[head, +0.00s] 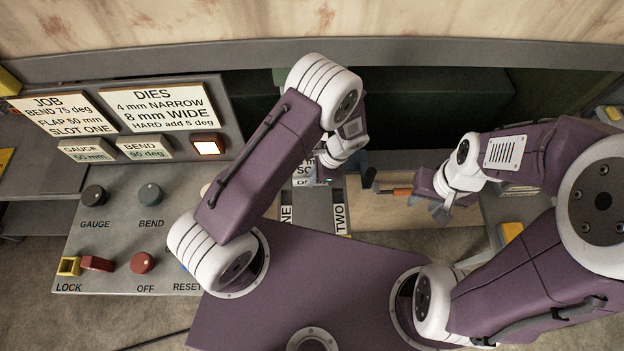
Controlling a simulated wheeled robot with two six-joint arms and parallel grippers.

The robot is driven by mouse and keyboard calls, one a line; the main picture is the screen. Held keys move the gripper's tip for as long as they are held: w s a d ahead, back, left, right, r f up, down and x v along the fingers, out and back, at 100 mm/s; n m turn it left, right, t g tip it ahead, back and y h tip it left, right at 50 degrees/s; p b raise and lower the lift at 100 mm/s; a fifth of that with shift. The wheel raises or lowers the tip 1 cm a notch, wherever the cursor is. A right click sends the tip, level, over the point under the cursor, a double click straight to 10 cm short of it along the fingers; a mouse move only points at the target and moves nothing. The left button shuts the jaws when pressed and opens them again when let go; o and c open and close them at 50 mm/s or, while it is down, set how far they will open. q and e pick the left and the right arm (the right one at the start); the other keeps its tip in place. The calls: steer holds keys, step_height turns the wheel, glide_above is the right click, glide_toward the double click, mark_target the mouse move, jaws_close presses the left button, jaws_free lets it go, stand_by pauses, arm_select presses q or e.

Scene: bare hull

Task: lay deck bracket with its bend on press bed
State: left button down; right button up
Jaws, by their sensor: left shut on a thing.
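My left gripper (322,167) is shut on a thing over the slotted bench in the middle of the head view. The gripper is small here and partly behind my own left arm, so the held thing's shape and bend cannot be made out. No deck bracket is clearly visible elsewhere. Below the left gripper is a grey surface (319,208) with strips marked ONE and TWO. I cannot tell whether this is the press bed. My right gripper (438,208) hangs to the right, apart from the left one. Its fingers are too small to read.
A control panel (110,255) with knobs and a yellow-and-red lock fills the left. Its signs read JOB, bend 75 deg, slot one, and DIES; a lamp (208,147) glows. An orange-handled tool (396,191) lies between the grippers. A dark recess (430,95) lies behind.

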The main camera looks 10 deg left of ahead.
arm_select(q)
steer(key=c, duration=1.4)
jaws_free()
steer(key=shift+c, duration=0.2)
steer(key=o, duration=0.5)
steer(key=shift+f, duration=0.1)
steer(key=shift+r+p, duration=2.15)
steer(key=shift+r, duration=0.45)
